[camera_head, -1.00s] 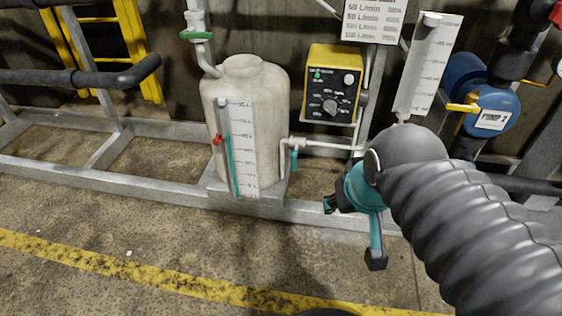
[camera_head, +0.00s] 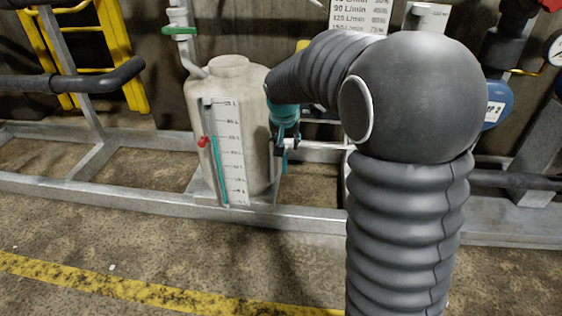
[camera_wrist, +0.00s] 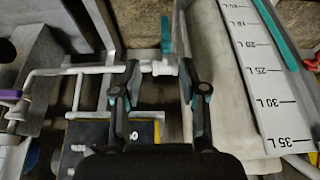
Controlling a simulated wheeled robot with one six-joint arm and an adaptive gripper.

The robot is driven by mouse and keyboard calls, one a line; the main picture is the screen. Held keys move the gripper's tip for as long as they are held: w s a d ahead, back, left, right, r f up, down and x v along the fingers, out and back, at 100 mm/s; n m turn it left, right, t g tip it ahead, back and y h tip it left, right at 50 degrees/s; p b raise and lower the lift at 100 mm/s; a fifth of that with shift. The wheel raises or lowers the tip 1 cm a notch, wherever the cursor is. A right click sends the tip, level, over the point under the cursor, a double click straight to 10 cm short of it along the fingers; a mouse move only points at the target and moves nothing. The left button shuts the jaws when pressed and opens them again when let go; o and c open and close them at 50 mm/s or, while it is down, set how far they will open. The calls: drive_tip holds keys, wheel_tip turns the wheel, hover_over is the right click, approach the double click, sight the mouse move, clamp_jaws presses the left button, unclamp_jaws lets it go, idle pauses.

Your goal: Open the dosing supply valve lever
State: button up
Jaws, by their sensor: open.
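The dosing supply valve lever appears to be the small teal lever (camera_wrist: 166,35) on the white outlet pipe of the dosing tank (camera_wrist: 212,75). In the head view the tank (camera_head: 235,80) is cream with a level scale, and the lever (camera_head: 284,163) shows just below my gripper (camera_head: 283,143). In the wrist view my gripper (camera_wrist: 160,68) is open. Its two fingertips lie on either side of the white valve body (camera_wrist: 164,67), with the lever pointing up between and beyond them. I cannot tell whether the fingers touch anything. My arm hides much of the pipe in the head view.
A grey metal frame (camera_head: 120,196) runs along the floor under the tank. A green-handled valve (camera_head: 180,31) sits on the pipe above the tank, and a small red handle (camera_head: 203,142) is on its gauge.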

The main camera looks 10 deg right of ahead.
sight(284, 163)
drive_tip(key=x, duration=0.5)
drive_tip(key=b+x, duration=0.1)
drive_tip(key=x, duration=0.5)
drive_tip(key=w+b+x, duration=0.1)
drive_tip(key=x, duration=0.5)
drive_tip(key=shift+a+r, duration=0.15)
drive_tip(key=shift+a, duration=0.25)
clamp_jaws()
